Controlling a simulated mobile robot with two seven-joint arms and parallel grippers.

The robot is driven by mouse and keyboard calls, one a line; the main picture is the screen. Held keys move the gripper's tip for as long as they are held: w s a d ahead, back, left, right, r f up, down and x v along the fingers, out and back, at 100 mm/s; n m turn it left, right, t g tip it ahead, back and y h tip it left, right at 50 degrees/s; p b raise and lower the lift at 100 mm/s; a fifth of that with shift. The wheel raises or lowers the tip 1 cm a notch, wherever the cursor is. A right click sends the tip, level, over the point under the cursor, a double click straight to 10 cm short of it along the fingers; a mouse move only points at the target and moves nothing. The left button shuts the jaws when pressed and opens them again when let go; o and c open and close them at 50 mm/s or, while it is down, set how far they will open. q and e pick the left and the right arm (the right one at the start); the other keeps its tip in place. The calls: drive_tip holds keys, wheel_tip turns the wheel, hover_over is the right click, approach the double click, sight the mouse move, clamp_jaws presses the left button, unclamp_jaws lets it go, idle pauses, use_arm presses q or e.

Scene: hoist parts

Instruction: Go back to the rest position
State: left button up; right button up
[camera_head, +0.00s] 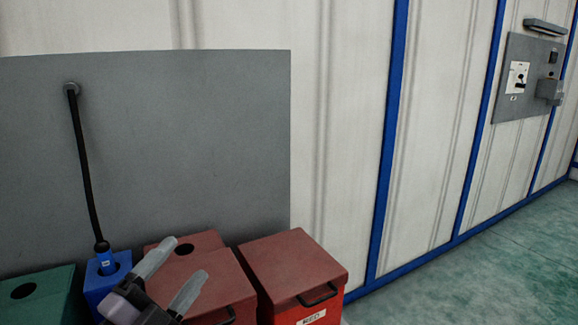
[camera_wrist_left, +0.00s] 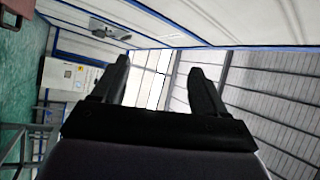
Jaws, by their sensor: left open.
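My left gripper (camera_head: 172,279) shows at the bottom of the head view, in front of the red boxes. Its two pale fingers are spread apart with nothing between them. In the left wrist view the dark fingers of the left gripper (camera_wrist_left: 160,88) are also apart and empty, with wall and ceiling beyond. My right gripper is in neither view.
A green box (camera_head: 45,298) stands left, red boxes (camera_head: 292,265) right. Green floor (camera_head: 490,275) is clear at right.

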use_arm(q)
drive_tip(key=s+a+f+n+g+y, duration=0.3)
drive_tip(key=a+f+n+y, duration=0.1)
drive_tip(key=f+n+y, duration=0.3)
drive_tip(key=s+a+f+n+g+y, duration=0.25)
drive_tip(key=a+f+n+y, duration=0.25)
drive_tip(key=f+n, duration=0.25)
drive_tip(key=s+d+f+n+g+h, duration=0.1)
drive_tip(key=s+d+f+n+g, duration=0.1)
drive_tip(key=s+f+g, duration=0.6)
drive_tip(key=s+d+f+n+g+h, duration=0.1)
drive_tip(key=s+f+g, duration=0.15)
drive_tip(key=s, duration=0.95)
drive_tip(key=w+d+f+t+h+p, duration=0.2)
drive_tip(key=w+f+t+p, duration=0.1)
drive_tip(key=w+t+p, duration=0.4)
drive_tip(key=shift+d, duration=0.4)
